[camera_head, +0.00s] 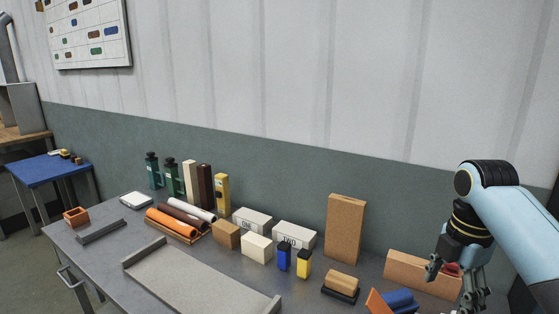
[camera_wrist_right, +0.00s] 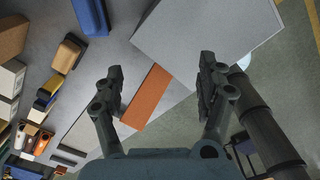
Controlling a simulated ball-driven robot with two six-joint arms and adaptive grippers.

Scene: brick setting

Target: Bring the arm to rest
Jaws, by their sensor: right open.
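My right arm (camera_head: 505,195) comes in from the right edge in the head view, light blue with black joints. Its gripper (camera_head: 455,284) hangs down over the right end of the grey bench, in front of a long tan block (camera_head: 410,270). In the right wrist view the two dark fingers (camera_wrist_right: 161,78) stand wide apart with nothing held between them. An orange strip (camera_wrist_right: 147,97) and a large grey slab (camera_wrist_right: 205,35) lie beyond the fingers. A small red item (camera_head: 452,268) shows by the gripper; whether they touch is unclear. My left gripper is in neither view.
An upright cork-coloured board (camera_head: 345,228), white boxes (camera_head: 294,234) and a wood-topped block (camera_head: 341,283) stand on the bench (camera_head: 225,262). A wall rises behind.

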